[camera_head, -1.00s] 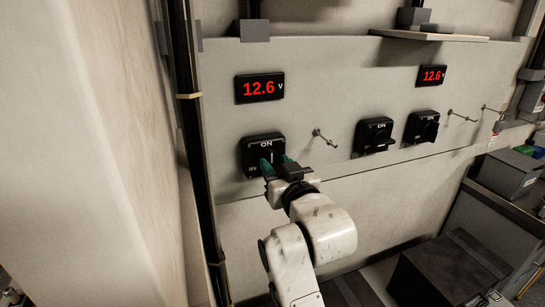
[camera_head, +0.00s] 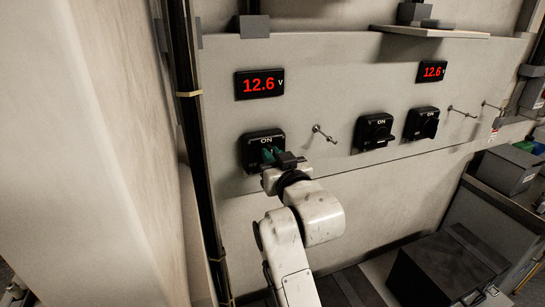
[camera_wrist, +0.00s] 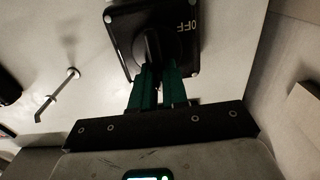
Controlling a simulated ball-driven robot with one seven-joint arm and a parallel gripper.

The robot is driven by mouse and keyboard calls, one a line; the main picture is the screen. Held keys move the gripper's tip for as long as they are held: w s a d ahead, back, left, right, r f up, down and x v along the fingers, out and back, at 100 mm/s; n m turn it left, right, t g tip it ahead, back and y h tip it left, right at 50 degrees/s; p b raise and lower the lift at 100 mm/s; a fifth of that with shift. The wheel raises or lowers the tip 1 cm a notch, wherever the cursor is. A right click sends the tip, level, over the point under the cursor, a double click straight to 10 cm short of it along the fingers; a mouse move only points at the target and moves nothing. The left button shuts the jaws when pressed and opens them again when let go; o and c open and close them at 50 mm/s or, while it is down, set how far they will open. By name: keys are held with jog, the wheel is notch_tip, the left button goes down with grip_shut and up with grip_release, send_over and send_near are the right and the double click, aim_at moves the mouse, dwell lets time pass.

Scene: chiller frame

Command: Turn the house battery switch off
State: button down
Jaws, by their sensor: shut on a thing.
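The leftmost black battery switch (camera_head: 250,139), marked ON at its top, is mounted on the pale panel below a red 12.6 V display. My gripper (camera_head: 269,155) is at this switch, its green fingers shut on the switch's knob. In the wrist view the green fingers (camera_wrist: 162,82) close around the black knob (camera_wrist: 152,46), and the word OFF shows on the switch plate (camera_wrist: 188,50). The fingers hide part of the knob. Which of the switches is the house one I cannot read.
Two more black switches, a middle one (camera_head: 374,131) and a right one (camera_head: 421,123), are on the same panel. A metal peg (camera_head: 325,134) sticks out between the left and middle switches. A dark vertical post (camera_head: 190,130) stands close on the left. A shelf (camera_head: 430,33) juts out above.

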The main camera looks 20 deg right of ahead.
jog(key=shift+n, duration=0.3)
jog(key=n+p, duration=0.2)
jog(key=n, duration=0.3)
jog(key=a+f+n+p, duration=0.1)
jog(key=n+p, duration=0.1)
jog(key=n, duration=0.4)
jog(key=a+f+n+p, duration=0.1)
jog(key=n+p, duration=0.1)
jog(key=n, duration=0.4)
dwell(0.4)
jog(key=shift+n, duration=0.3)
dwell(0.3)
jog(key=c, duration=1.1)
grip_release()
jog(key=shift+c, duration=0.2)
jog(key=s+b, duration=0.1)
jog(key=s, duration=0.9)
jog(key=shift+s, duration=0.4)
